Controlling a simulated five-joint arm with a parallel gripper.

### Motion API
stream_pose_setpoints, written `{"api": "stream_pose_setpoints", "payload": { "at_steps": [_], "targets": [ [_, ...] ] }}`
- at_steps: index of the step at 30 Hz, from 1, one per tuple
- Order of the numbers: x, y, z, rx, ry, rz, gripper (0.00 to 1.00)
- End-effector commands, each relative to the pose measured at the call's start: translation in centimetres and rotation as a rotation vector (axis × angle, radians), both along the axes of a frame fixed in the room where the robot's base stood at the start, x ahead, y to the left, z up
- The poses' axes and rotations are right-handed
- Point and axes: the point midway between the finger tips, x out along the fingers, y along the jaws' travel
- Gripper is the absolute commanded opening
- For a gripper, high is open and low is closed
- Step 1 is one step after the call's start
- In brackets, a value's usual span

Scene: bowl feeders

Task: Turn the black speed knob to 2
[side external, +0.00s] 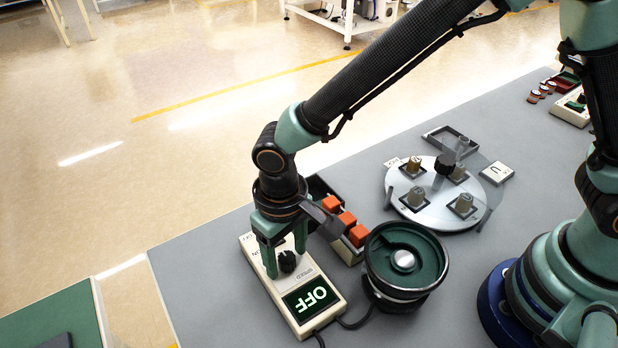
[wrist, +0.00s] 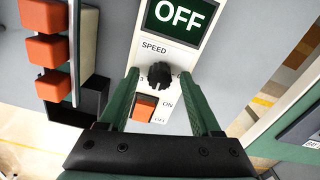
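The black speed knob (wrist: 160,75) sits on a cream control box (wrist: 137,52) under the word SPEED. It also shows in the side view (side external: 287,261). The box's display (wrist: 180,19) reads OFF. An orange switch (wrist: 145,107) marked ON and OFF lies below the knob. My gripper (side external: 284,264) points down over the box. Its two green fingers stand apart on either side of the knob, and in the wrist view I see gaps between them and the knob. The small numbers around the knob are partly hidden, and I cannot read where it points.
A green bowl feeder (side external: 428,262) stands right of the box, with a cable between them. A holder with orange blocks (side external: 347,219) stands behind. The grey table's (side external: 190,262) left part is clear.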

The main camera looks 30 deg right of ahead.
Motion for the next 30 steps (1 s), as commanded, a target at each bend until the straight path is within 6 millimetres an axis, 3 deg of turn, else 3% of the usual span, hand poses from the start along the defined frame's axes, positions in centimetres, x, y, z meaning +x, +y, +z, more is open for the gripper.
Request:
{"api": "stream_pose_setpoints", "payload": {
  "at_steps": [9, 13, 24, 30],
  "targets": [
    [0.0, 0.0, 0.0, 0.000, 0.001, 0.001, 0.67],
    [0.0, 0.0, 0.9, 0.001, -0.001, 0.001, 0.67],
    [0.1, 0.0, 8.1, 0.004, -0.004, 0.000, 0.67],
    [0.0, 0.0, 10.9, 0.003, -0.002, 0.000, 0.67]
  ]
}}
